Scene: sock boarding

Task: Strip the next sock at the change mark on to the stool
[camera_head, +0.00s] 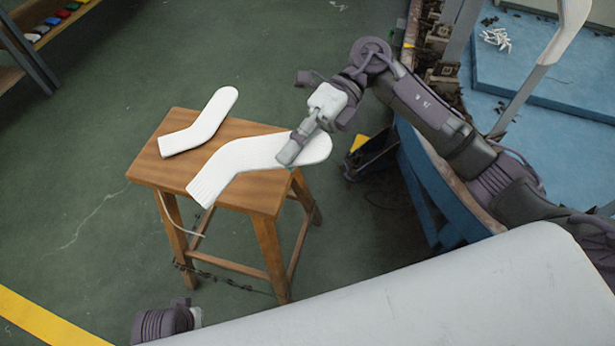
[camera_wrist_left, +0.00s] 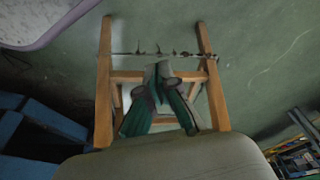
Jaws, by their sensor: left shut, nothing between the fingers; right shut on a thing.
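The wooden stool (camera_head: 235,194) stands on the green floor. Two white bent socks lie on its seat: one sock (camera_head: 200,122) at the back left, the other sock (camera_head: 235,168) at the front right. My right gripper (camera_head: 290,156) is shut on the front-right sock near its rounded end, which reaches past the seat's right edge. My left gripper (camera_wrist_left: 164,76) is shut and empty in the left wrist view, with the stool's legs (camera_wrist_left: 104,85) around it in the picture. In the head view only a dark part of my left arm shows at the bottom left.
At the top right a white sock-shaped piece (camera_head: 567,35) stands on a grey post by a blue platform (camera_head: 545,95) with small white scraps. A blue-sided machine edge (camera_head: 428,185) runs below my right arm. A shelf (camera_head: 45,38) is at the top left.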

